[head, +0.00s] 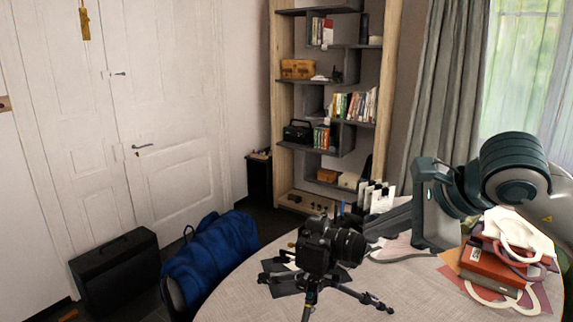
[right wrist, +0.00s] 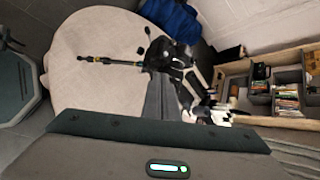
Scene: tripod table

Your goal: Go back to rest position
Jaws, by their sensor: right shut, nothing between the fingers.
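A black camera (head: 322,247) sits on a small black tripod (head: 310,287), its legs spread on the round table (head: 240,300). Its lens points right. My right gripper (head: 374,231) comes in from the right and is shut and empty. Its fingertips appear right beside the lens in the head view; I cannot tell whether they touch it. In the right wrist view the shut fingers (right wrist: 161,88) point toward the camera (right wrist: 165,52), with the tripod leg (right wrist: 108,61) reaching left over the pale tabletop. My left gripper is not in view.
Books (head: 490,266) with a white item on top lie at the table's right side, beneath my right arm. White upright holders (head: 377,196) stand at the table's back. A blue bag (head: 212,250) is left of the table. A shelf (head: 325,80) stands behind. The table's front is clear.

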